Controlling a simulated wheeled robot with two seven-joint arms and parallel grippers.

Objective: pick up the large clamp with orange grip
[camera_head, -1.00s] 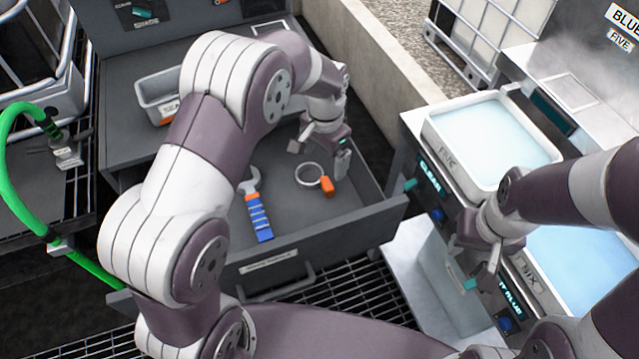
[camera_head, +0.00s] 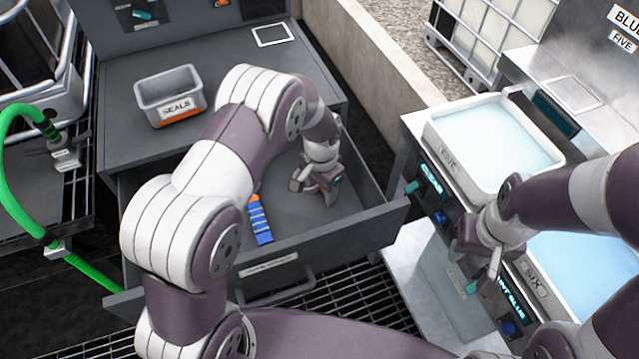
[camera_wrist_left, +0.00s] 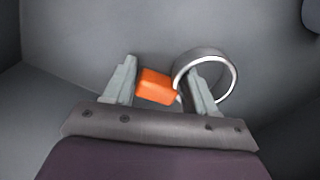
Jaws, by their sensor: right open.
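The large clamp with the orange grip lies in the open drawer. In the left wrist view its orange grip (camera_wrist_left: 156,87) and metal ring (camera_wrist_left: 228,82) show. My left gripper (camera_wrist_left: 160,70) is open, with one finger on each side of the orange grip; the right-hand finger overlaps the ring. In the head view my left gripper (camera_head: 316,188) is down in the drawer and hides most of the clamp. Whether the fingers touch the grip cannot be told. My right gripper (camera_head: 482,278) is open and empty, beside the basins at the right.
The drawer walls surround the gripper. A grey bin labelled SEALS (camera_head: 170,92) stands on the bench top. White basins (camera_head: 490,140) of bluish liquid stand at the right.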

